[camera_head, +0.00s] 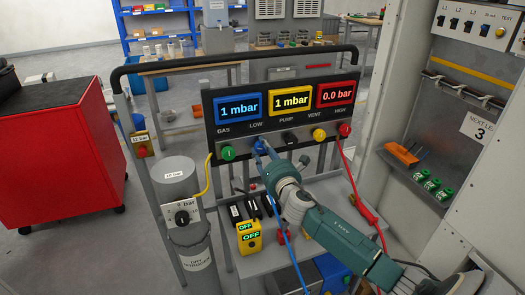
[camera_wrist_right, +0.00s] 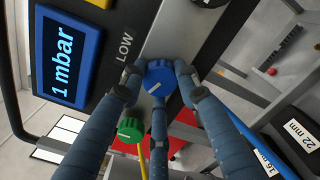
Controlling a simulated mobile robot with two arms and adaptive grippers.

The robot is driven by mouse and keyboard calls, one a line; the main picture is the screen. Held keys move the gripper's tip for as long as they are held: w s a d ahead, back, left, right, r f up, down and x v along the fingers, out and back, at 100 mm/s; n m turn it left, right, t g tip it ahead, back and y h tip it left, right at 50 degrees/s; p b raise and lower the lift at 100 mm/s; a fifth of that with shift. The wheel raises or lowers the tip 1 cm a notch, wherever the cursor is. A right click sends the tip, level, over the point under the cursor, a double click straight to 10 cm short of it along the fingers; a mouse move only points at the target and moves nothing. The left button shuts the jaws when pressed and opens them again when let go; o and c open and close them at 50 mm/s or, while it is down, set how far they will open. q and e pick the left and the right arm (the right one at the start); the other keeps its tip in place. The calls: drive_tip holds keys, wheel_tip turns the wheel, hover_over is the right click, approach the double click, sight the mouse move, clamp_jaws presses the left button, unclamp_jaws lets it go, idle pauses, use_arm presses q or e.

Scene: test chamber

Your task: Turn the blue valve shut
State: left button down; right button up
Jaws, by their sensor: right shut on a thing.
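In the head view my right arm reaches in from the lower right, and the right gripper (camera_head: 263,152) is at the blue valve (camera_head: 258,144), which is mostly hidden by the fingers. My left gripper is not in view.
The green valve (camera_head: 228,153) sits left of the blue one; black (camera_head: 288,138), yellow (camera_head: 319,134) and red (camera_head: 345,130) valves sit right. Displays above read 1 mbar, 1 mbar and 0.0 bar. A gas cylinder (camera_head: 180,205) stands left; a red cabinet (camera_head: 62,150) is farther left.

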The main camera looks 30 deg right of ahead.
drive_tip(key=shift+d+r+m+p, duration=0.1)
drive_tip(key=shift+m+p, duration=0.05)
drive_tip(key=shift+m, duration=2.15)
drive_tip(key=shift+d+m+p, duration=0.1)
drive_tip(key=shift+m+p, duration=0.05)
drive_tip(key=shift+m, duration=2.15)
drive_tip(key=shift+d+r+m+p, duration=0.1)
drive_tip(key=shift+m+p, duration=0.05)
drive_tip(key=shift+m, duration=2.15)
drive_tip(key=shift+f, duration=0.1)
drive_tip(key=o, duration=1.1)
drive_tip(key=shift+s, duration=0.1)
drive_tip(key=shift+o, duration=0.3)
drive_tip(key=shift+d+f, duration=0.15)
